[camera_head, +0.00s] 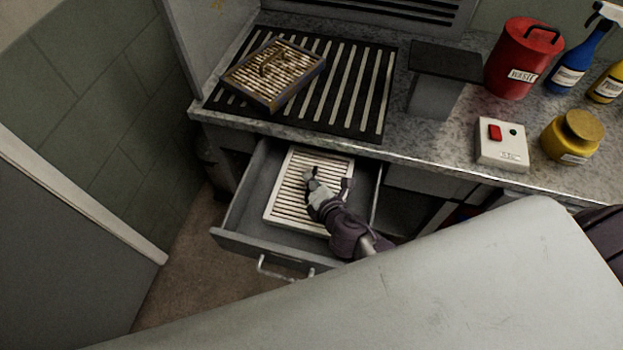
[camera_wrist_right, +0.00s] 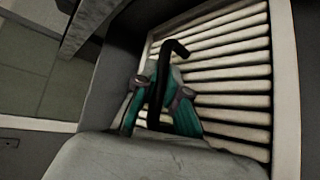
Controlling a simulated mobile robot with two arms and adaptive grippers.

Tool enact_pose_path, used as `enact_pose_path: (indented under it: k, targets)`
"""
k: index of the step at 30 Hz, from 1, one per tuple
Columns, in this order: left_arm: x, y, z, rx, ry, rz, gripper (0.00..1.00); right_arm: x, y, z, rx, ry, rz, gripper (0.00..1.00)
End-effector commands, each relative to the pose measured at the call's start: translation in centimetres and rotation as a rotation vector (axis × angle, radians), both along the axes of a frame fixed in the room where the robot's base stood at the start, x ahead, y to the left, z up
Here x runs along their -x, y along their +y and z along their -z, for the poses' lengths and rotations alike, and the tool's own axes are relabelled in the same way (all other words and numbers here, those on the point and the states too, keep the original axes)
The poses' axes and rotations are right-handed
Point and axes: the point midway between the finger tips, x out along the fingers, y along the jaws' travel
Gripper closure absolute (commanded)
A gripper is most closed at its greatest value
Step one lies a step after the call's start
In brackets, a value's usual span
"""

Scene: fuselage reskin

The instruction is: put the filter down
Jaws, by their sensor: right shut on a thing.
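A clean pale slatted filter (camera_head: 287,200) with a white frame is inside the open drawer (camera_head: 232,222) under the bench. My right gripper (camera_head: 311,182) is over it, shut on its black handle. The right wrist view shows the gripper (camera_wrist_right: 160,95) closed around this bent handle (camera_wrist_right: 173,50), with the filter's slats (camera_wrist_right: 235,75) behind. The filter lies roughly flat in the drawer; I cannot tell whether it touches the bottom. A second, dirty brown filter (camera_head: 255,77) with a handle lies on the black slotted grate at the back left. My left gripper is not in view.
The slotted grate (camera_head: 372,95) is set in the speckled bench top. A red waste bin (camera_head: 513,75), a blue spray bottle (camera_head: 570,72), a yellow jar (camera_head: 565,145) and a switch box (camera_head: 500,153) stand at the right. A grey door (camera_head: 60,240) is at the left.

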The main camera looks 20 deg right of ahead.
Motion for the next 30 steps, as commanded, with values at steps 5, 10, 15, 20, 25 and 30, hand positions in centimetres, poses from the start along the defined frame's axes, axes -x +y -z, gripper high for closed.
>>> enact_pose_path:
  k: [5,10,15,20,25,30]
  targets:
    - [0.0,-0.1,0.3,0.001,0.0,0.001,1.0,0.0,0.0,0.4,0.0,0.001,0.0,0.88]
    - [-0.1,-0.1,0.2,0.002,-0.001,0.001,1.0,0.0,0.0,0.3,0.0,0.001,0.0,0.64]
    - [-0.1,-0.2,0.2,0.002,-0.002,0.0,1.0,0.1,0.0,0.3,0.0,0.002,0.001,0.64]
    - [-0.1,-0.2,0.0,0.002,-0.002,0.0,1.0,0.1,0.0,0.1,0.001,0.003,0.001,0.64]
    - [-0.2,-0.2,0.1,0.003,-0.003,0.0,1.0,1.7,-0.2,-0.5,0.001,0.004,0.001,0.64]
    - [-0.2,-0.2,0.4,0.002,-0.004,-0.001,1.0,5.1,-0.4,-1.9,0.001,0.004,-0.001,0.64]
